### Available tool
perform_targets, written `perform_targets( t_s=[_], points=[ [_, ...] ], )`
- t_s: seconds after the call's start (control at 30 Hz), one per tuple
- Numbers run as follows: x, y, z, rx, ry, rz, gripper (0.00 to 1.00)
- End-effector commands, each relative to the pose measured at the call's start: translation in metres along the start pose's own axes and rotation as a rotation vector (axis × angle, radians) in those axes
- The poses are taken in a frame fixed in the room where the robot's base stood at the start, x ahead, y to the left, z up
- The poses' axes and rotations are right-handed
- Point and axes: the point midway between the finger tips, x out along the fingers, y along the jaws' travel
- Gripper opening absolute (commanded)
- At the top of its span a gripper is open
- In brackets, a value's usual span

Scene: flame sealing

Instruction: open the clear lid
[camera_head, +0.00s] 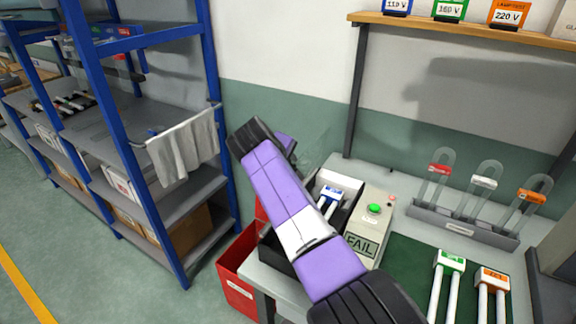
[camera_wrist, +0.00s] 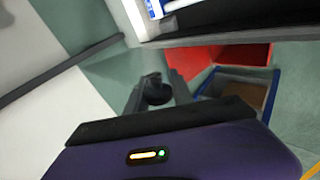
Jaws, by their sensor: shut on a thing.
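The tester (camera_head: 369,222) stands on the bench, with a green button and a screen reading FAIL. Beside it, a black-and-white chamber (camera_head: 345,184) holds a lamp with a blue-and-white base (camera_head: 331,194). The clear lid (camera_head: 314,152) shows only as a faint see-through sheet above the chamber's back left; its edges and exact tilt are hard to tell. My gripper (camera_wrist: 157,92) is shut on a small dark knob (camera_wrist: 157,90) in the wrist view, apparently the lid's handle. In the head view my arm hides the fingers and part of the chamber.
A red bin (camera_head: 237,272) stands on the floor left of the bench, and a blue rack (camera_head: 180,215) with a hanging cloth (camera_head: 184,148) is further left. A lamp holder (camera_head: 462,226) and loose lamps (camera_head: 449,263) occupy the bench's right side.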

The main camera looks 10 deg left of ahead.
Motion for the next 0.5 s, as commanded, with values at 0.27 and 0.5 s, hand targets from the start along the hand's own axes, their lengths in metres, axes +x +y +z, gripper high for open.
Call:
perform_targets(
  t_s=[0.27,0.5],
  points=[
    [0.0004,0.0002,0.0008,-0.035,-0.032,0.001,0.0],
    [0.0006,0.0,0.0008,-0.038,-0.034,0.001,0.0]
  ],
)
